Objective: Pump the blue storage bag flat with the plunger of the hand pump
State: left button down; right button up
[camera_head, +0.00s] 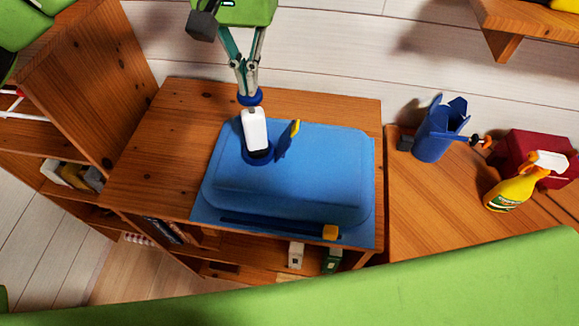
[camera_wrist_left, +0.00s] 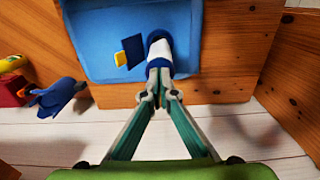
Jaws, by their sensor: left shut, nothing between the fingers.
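The blue storage bag (camera_head: 325,180) lies on the wooden cabinet top and still looks raised in its middle; part of it also shows in the left wrist view (camera_wrist_left: 110,40). The hand pump (camera_head: 254,128), with a white body, stands on the bag's left rear part on a round blue base. Its blue plunger knob (camera_head: 250,98) is at the top, low over the body. My left gripper (camera_head: 246,86) is shut, its tips right above the knob; whether they touch it I cannot tell. In the left wrist view the tips (camera_wrist_left: 160,88) hide part of the pump (camera_wrist_left: 160,50). My right gripper is not in view.
A blue flap with a yellow end (camera_head: 286,140) stands beside the pump. A dark bar with a yellow end (camera_head: 328,232) lies along the bag's front edge. The cabinet top is clear left of the bag.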

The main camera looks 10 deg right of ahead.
pick_arm(q)
jog(key=shift+f+b, duration=0.85)
jog(key=shift+f, duration=0.65)
jog(key=shift+r+p, duration=1.7)
jog(key=shift+r, duration=0.7)
jog(key=shift+r, duration=0.1)
notch_tip(320, 180, up, 6)
jog(key=p, duration=0.4)
